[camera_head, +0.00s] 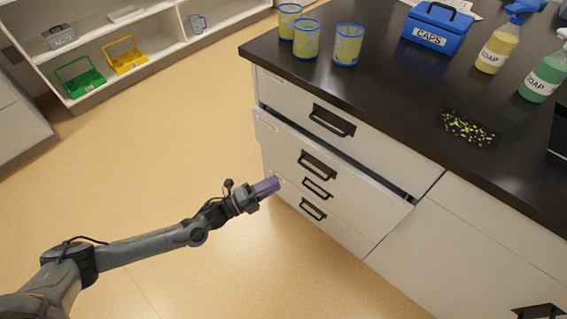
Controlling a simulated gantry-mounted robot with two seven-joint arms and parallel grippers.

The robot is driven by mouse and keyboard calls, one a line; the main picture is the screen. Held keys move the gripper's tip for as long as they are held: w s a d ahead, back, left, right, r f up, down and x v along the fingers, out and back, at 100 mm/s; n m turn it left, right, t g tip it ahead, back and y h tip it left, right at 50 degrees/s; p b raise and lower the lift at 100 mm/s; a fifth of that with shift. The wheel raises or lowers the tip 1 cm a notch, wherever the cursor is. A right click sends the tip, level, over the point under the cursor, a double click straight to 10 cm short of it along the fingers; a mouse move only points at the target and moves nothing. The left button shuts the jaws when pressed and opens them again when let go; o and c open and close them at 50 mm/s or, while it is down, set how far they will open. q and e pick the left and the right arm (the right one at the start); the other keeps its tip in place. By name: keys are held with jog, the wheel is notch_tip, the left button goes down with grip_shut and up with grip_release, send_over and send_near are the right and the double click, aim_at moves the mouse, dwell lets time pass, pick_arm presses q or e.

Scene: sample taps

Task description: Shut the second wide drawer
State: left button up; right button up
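The second wide drawer (345,180) is the pale front below the top drawer (385,150) in the black-topped counter. It stands a little way out, with a dark gap along its upper edge. Its black handle (318,165) faces the room. My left gripper (268,186) has purple fingers that appear pressed together with nothing visible between them. It is in front of the drawers, left of the second drawer's handle. I cannot tell whether it touches a drawer front. My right gripper is out of view.
Two lower drawers with handles (317,188) sit below. On the counter (395,95) stand several yellow cups (348,46), a blue CAPS box (437,27) and soap bottles (497,48). Open shelves with a green basket (80,80) stand at the back left. The floor between is clear.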

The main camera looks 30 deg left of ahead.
pick_arm(q)
jog(key=d+b+x, duration=0.1)
jog(key=b+x, duration=0.4)
jog(key=x, duration=0.6)
jog(key=shift+d, duration=0.2)
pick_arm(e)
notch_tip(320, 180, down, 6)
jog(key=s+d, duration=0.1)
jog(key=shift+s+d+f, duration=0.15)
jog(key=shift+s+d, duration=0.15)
pick_arm(q)
jog(key=shift+f, duration=0.15)
jog(key=shift+c, duration=0.9)
grip_shut()
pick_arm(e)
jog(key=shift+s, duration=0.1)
